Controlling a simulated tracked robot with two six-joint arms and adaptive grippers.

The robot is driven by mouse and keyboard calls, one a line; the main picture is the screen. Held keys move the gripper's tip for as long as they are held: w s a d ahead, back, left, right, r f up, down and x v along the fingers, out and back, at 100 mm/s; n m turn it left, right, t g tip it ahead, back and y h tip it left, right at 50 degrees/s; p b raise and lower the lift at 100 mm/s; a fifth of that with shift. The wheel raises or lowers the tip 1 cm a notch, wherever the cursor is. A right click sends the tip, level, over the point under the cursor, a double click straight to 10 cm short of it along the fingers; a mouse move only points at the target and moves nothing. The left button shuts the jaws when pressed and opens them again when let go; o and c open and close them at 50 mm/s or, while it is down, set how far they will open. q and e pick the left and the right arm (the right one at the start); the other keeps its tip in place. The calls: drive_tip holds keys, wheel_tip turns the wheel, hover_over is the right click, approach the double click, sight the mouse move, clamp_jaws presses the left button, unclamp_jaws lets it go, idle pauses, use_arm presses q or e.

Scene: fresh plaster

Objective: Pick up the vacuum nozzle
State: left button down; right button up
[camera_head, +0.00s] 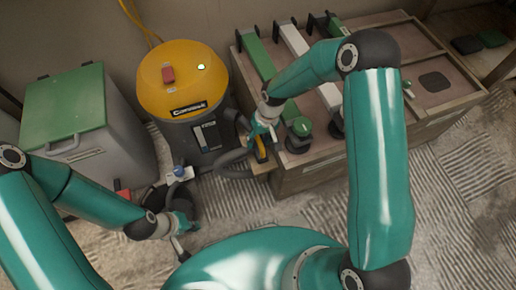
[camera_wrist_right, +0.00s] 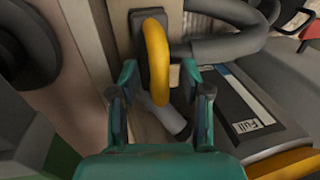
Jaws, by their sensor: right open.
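The vacuum nozzle, with a yellow grip (camera_head: 261,149) and dark parts, sits at the left end of the wooden bench beside the vacuum. In the right wrist view its yellow grip (camera_wrist_right: 156,62) stands in front of my fingers, with a grey tube (camera_wrist_right: 168,118) below. My right gripper (camera_head: 264,124) is just above the nozzle; the right wrist view shows its fingers (camera_wrist_right: 160,92) open, one on each side of the grip line, not closed on it. My left gripper (camera_head: 186,224) is low near the floor, left of the nozzle; its fingers are too small to judge.
A yellow-topped vacuum (camera_head: 184,80) stands behind, its dark hose (camera_head: 232,165) curving towards the nozzle. A green-lidded grey bin (camera_head: 66,103) is at left. The wooden bench (camera_head: 330,166) carries long green and white tools and a green-topped knob (camera_head: 299,127). Ridged floor lies in front.

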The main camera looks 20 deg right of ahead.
drive_tip(key=shift+f, duration=0.3)
clamp_jaws()
drive_tip(key=shift+r, duration=0.15)
wheel_tip(320, 180, up, 20)
drive_tip(key=p, duration=0.6)
